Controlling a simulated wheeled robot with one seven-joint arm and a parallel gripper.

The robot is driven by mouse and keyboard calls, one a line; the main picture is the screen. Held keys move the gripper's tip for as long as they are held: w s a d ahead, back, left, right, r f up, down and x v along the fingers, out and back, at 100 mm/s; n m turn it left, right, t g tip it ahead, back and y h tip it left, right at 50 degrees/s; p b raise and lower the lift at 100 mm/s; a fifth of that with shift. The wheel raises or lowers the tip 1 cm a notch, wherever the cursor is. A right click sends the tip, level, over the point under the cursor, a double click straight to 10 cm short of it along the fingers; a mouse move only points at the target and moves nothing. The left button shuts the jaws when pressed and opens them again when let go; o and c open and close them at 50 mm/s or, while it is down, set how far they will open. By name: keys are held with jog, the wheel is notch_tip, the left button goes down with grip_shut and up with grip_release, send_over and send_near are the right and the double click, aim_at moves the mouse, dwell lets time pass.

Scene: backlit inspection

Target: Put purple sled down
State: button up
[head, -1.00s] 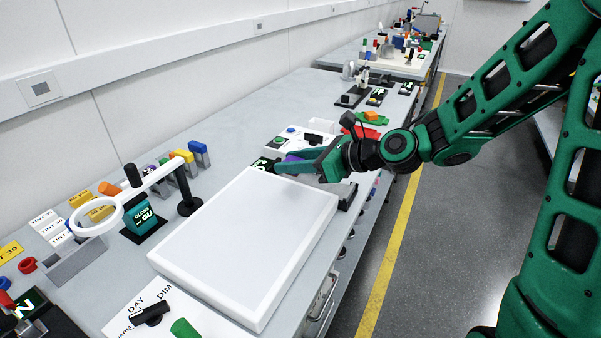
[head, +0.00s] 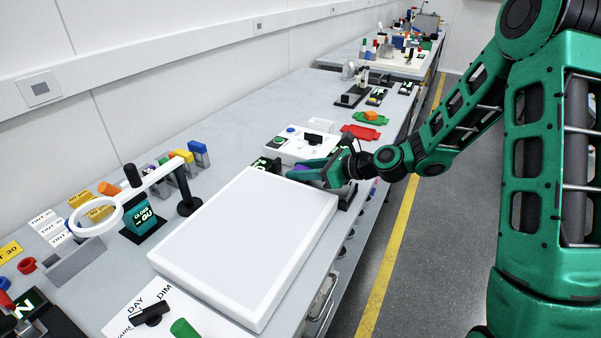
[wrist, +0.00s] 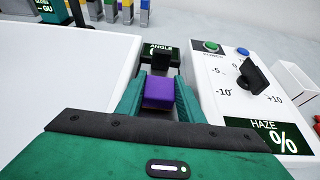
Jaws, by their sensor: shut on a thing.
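The purple sled (wrist: 159,92) is a small purple block between my gripper's two green fingers in the wrist view. My gripper (wrist: 158,97) is shut on it. In the head view my gripper (head: 304,171) is low at the far right corner of the white light panel (head: 240,240), and only a sliver of purple shows by the fingers. Just beyond the sled in the wrist view are a dark block and a black label reading ANGLE (wrist: 160,50). I cannot tell whether the sled touches the surface under it.
A white HAZE box (wrist: 250,85) with a black knob stands close on the right in the wrist view. The white panel edge is close on the left. A red plate (head: 360,132) and a green plate (head: 371,119) lie beyond my gripper. A magnifier (head: 97,216) stands at the left.

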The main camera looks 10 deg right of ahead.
jog(key=shift+f, duration=0.3)
jog(key=shift+f, duration=0.15)
jog(key=o, duration=0.8)
jog(key=v, duration=1.2)
